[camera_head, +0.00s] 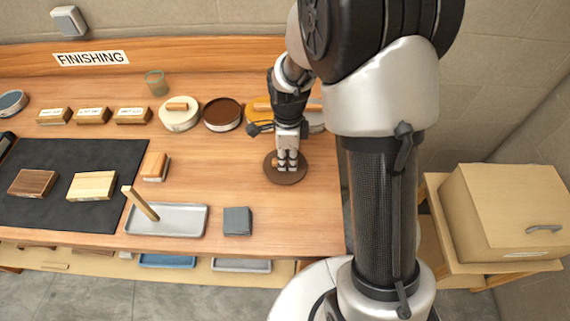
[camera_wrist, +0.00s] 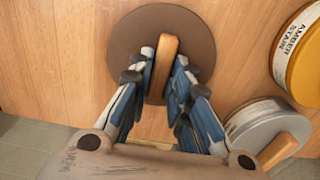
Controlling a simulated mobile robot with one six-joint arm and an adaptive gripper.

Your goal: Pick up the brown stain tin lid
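The brown stain tin lid (camera_head: 272,177) is a flat brown disc lying on the bench near its right end. In the wrist view the lid (camera_wrist: 200,30) shows from above with a wooden bar handle (camera_wrist: 166,62) across its middle. My gripper (camera_head: 287,166) points down over the lid. In the wrist view the gripper (camera_wrist: 164,75) has its fingers on both sides of the handle, and the handle fills the gap between the fingertips. The lid looks flat on the bench. The open tin of brown stain (camera_head: 222,113) stands behind and left of it.
The amber stain tin (camera_wrist: 304,62) and a pale lid (camera_wrist: 250,128) with a wooden handle lie close to my gripper. A pale lidded tin (camera_head: 180,119), a grey tray (camera_head: 180,219) with a stick and a grey block (camera_head: 238,221) stand farther left.

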